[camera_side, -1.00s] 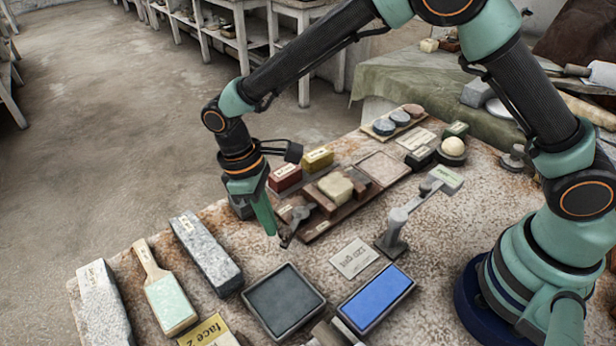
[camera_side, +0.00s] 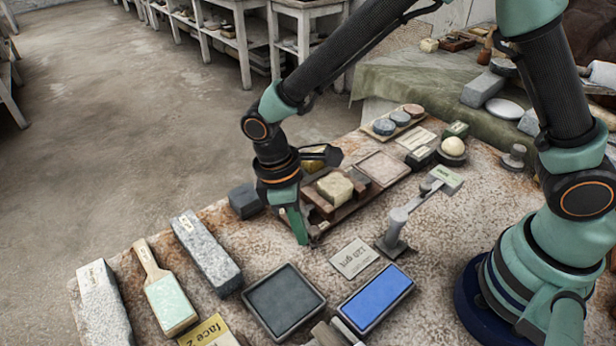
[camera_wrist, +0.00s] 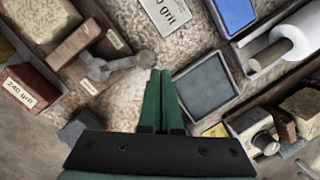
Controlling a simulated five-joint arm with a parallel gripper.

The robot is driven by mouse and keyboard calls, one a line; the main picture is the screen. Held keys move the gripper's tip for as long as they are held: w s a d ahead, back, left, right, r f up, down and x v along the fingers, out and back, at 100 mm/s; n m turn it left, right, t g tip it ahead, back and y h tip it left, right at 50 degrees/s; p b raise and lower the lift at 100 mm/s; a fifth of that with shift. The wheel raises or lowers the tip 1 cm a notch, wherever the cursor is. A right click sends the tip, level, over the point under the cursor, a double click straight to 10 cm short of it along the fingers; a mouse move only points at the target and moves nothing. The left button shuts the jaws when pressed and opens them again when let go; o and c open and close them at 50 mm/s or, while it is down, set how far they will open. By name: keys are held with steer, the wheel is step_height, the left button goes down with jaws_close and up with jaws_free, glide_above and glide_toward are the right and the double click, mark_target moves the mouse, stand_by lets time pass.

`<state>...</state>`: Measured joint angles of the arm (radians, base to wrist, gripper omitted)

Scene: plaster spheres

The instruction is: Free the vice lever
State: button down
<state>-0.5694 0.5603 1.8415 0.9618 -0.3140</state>
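The wooden vice (camera_side: 318,203) stands on the stone bench with a pale block (camera_side: 336,186) in it. In the wrist view, the vice (camera_wrist: 75,45) is at the upper left. Its grey metal lever (camera_wrist: 100,66) runs right to a rounded end beside my fingertips; I cannot tell whether they touch. In the side view my gripper (camera_side: 302,241) points down in front of the vice and hides most of the lever. In the wrist view my gripper's green fingers (camera_wrist: 160,74) are together, with nothing seen between them.
A grey post with an arm (camera_side: 394,230) stands right of the vice. A dark tray (camera_side: 284,301) and a blue tray (camera_side: 376,298) lie in front. A dark block (camera_side: 244,201) is left of my gripper. Bare bench lies between gripper and trays.

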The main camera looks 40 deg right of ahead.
steer(key=shift+s+d, duration=0.1)
stand_by(0.5)
steer(key=a, duration=0.3)
steer(key=shift+w+a+r, duration=0.25)
steer(key=shift+w+a, duration=0.15)
steer(key=s+a+v, duration=0.1)
steer(key=s+v, duration=0.1)
steer(key=v, duration=0.8)
steer(key=shift+w, duration=0.3)
steer(key=shift+a+r, duration=0.1)
steer(key=d+r+m+t+y, duration=0.1)
steer(key=d+r+m+t, duration=0.2)
steer(key=d, duration=0.4)
steer(key=d+r+m+t+y, duration=0.1)
steer(key=d+r+m, duration=0.1)
steer(key=d+r, duration=0.4)
steer(key=s+d+m+t, duration=0.3)
steer(key=s+d+m, duration=0.1)
steer(key=d, duration=0.9)
steer(key=shift+m+t+h, duration=0.3)
steer(key=shift+m+t, duration=0.1)
steer(key=shift+m, duration=0.2)
